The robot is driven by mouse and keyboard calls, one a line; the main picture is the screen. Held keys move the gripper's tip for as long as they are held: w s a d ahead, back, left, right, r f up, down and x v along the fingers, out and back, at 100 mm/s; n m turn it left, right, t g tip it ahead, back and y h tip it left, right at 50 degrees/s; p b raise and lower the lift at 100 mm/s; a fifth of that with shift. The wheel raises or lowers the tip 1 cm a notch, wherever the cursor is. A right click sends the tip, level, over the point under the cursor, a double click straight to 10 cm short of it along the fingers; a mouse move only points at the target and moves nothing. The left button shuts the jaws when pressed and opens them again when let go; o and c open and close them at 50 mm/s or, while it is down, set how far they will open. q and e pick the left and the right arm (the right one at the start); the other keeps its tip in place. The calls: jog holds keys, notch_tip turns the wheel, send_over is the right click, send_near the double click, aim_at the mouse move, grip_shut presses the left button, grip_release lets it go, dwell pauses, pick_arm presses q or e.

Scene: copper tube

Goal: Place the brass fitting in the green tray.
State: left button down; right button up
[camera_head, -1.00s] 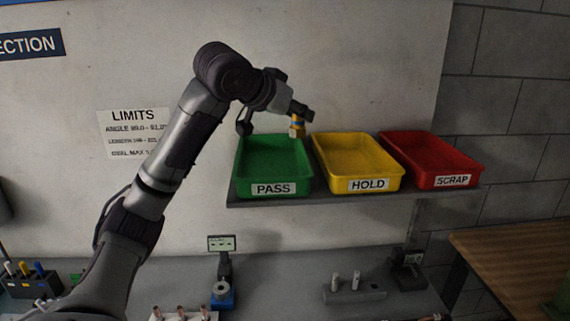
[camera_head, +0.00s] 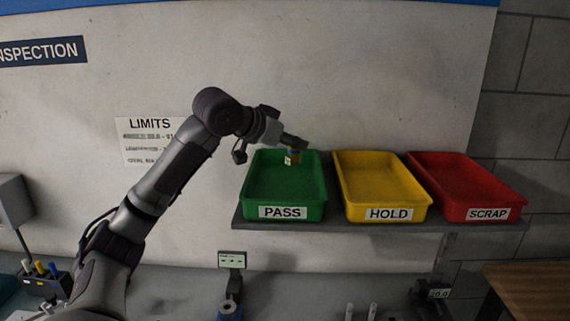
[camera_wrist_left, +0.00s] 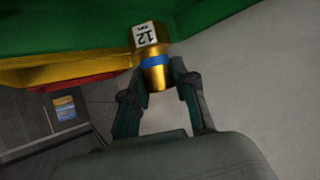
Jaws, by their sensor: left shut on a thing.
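The brass fitting (camera_head: 293,157) has a blue band and a white label. It also shows in the left wrist view (camera_wrist_left: 157,75), where the label reads 12. My left gripper (camera_head: 293,147) is shut on it, with one finger on each side. In the head view the fitting hangs over the back right part of the green tray (camera_head: 284,213), which is labelled PASS. In the left wrist view the green tray (camera_wrist_left: 70,25) is just beyond the fitting; I cannot tell whether they touch. My right gripper is not in view.
A yellow HOLD tray (camera_head: 388,213) and a red SCRAP tray (camera_head: 487,213) stand to the right on the same shelf (camera_head: 330,227). A wall is behind the trays. A bench with a small display (camera_head: 232,259) and a pen holder (camera_head: 42,281) lies below.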

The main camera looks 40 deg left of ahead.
pick_arm(q)
jog(key=shift+a+f, duration=0.7)
jog(key=shift+a, duration=0.15)
jog(key=shift+s+f, duration=0.1)
jog(key=shift+f, duration=1.85)
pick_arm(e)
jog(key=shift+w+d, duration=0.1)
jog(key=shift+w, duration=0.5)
pick_arm(q)
jog(key=shift+s, duration=0.1)
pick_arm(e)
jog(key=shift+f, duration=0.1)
pick_arm(q)
jog(key=c, duration=0.9)
grip_release()
jog(key=shift+f, duration=0.1)
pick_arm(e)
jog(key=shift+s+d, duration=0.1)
